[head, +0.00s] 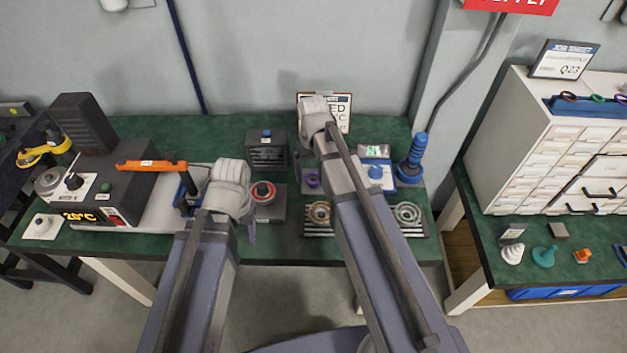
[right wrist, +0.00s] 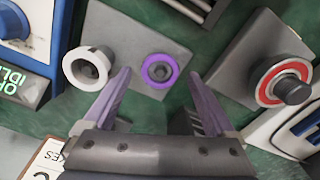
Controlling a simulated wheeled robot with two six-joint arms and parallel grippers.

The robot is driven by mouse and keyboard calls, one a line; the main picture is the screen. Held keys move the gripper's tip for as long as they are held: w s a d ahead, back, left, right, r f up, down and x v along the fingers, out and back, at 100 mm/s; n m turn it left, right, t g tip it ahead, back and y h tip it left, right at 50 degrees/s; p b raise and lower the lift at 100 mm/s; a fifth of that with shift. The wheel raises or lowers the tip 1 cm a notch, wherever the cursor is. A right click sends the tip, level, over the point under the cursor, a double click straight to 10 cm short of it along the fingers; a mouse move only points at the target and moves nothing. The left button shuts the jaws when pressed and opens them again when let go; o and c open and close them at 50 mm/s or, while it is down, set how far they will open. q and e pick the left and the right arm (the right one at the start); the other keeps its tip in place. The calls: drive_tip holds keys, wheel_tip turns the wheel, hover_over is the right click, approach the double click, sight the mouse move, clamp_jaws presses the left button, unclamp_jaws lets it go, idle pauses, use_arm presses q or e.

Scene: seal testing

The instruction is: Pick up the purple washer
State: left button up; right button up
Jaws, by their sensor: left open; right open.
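The purple washer (right wrist: 158,71) lies flat on a grey plate (right wrist: 130,25) in the right wrist view, with a dark centre inside its ring. In the head view the washer (head: 312,180) shows just left of my right forearm. My right gripper (right wrist: 161,74) is open, with one purple-grey finger on each side of the washer in the picture. Nothing is between its fingers that I can see held; the height gap is hard to judge. My left gripper (head: 249,232) is over the bench near the red button, partly hidden by its own wrist.
A white ring (right wrist: 87,68) sits on the same plate, close to one right finger. A box with a red-ringed button (right wrist: 285,82) stands at the right there. In the head view, metal rings (head: 319,213) lie on striped bases. A blue-handled tool (head: 412,158) stands at the bench's right end.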

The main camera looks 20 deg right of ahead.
use_arm(q)
drive_tip(key=shift+f, duration=0.25)
use_arm(e)
drive_tip(key=shift+f, duration=0.25)
drive_tip(key=shift+c, duration=0.2)
clamp_jaws()
idle(0.6)
use_arm(q)
drive_tip(key=shift+r, duration=0.1)
use_arm(e)
drive_tip(key=shift+r, duration=0.1)
use_arm(q)
wheel_tip(320, 180, up, 10)
drive_tip(key=p, duration=1)
drive_tip(key=shift+r, duration=0.2)
use_arm(e)
wheel_tip(320, 180, up, 10)
drive_tip(key=shift+r, duration=0.15)
use_arm(q)
drive_tip(key=shift+a, duration=0.1)
use_arm(e)
drive_tip(key=shift+a, duration=0.15)
